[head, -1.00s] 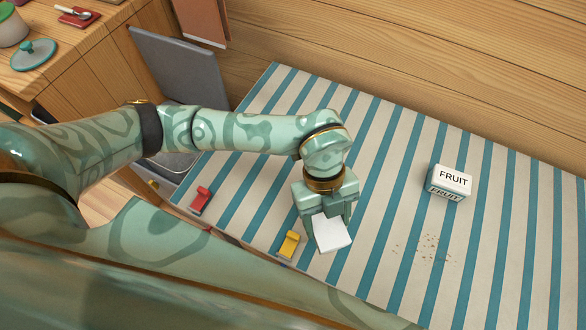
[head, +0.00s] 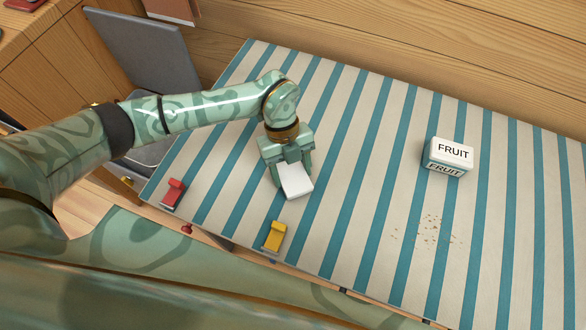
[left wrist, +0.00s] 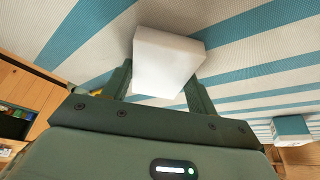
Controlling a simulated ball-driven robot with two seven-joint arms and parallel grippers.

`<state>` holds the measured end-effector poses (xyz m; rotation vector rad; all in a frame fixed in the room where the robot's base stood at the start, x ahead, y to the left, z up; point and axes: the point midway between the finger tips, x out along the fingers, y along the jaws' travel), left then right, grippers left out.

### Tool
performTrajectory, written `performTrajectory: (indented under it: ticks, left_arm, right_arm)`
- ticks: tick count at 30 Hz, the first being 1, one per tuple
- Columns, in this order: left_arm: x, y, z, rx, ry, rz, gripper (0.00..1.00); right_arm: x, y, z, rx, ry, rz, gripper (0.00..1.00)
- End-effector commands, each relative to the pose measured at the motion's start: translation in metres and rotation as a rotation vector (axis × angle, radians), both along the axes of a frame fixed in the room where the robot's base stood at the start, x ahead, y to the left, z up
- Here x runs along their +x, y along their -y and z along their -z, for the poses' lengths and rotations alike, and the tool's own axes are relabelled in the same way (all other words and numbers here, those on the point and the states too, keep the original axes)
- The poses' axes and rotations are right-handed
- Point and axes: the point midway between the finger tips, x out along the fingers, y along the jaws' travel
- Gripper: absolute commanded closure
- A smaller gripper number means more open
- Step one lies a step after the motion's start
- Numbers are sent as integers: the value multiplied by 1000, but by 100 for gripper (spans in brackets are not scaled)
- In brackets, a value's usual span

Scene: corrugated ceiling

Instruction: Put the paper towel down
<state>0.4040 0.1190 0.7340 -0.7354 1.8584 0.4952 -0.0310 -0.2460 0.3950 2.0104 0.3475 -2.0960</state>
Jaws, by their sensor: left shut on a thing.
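The paper towel is a white folded block (head: 296,182) between the fingers of my left gripper (head: 291,173). In the left wrist view the white block (left wrist: 165,62) sits between the two fingers, over the striped cloth. My left gripper is shut on it, over the left part of the table with the blue and cream striped cloth (head: 335,150). I cannot tell whether the towel touches the cloth. My right gripper is not in view.
A white and teal box marked FRUIT (head: 449,157) stands at the right. Brown crumbs (head: 430,231) lie in front of it. A red clip (head: 173,194) and a yellow clip (head: 275,237) sit at the table's near edge. A grey chair back (head: 150,60) stands at the upper left.

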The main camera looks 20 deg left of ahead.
Motion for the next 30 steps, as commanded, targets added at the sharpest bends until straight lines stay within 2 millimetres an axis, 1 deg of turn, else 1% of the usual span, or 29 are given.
performTrajectory:
  ticks: [1, 6, 10, 11, 12, 13, 20, 22, 26, 30]
  left_arm:
    - [0, 0, 4, 0, 0, 0, 60]
    - [1, 0, 1, 0, 3, -1, 60]
    - [1, 0, 4, 0, 3, -1, 60]
    - [1, 0, 4, 0, 3, -1, 36]
    - [0, 0, 4, 0, 3, -1, 25]
    - [0, 0, 4, 0, 3, -1, 20]
    - [0, 0, 3, -1, 2, -1, 20]
    - [1, 0, -1, 0, 3, -1, 20]
    - [7, -6, -23, 1, 8, -2, 20]
    - [17, -15, -56, 1, 11, -2, 20]
  right_arm:
    - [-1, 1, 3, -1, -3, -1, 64]
    - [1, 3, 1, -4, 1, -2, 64]
    - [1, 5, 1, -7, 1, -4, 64]
    - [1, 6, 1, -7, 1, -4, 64]
    - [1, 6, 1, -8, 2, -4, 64]
    - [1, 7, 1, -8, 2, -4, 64]
    - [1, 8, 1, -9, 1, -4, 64]
    - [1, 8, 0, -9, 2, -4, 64]
    - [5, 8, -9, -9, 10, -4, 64]
    - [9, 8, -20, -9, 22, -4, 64]
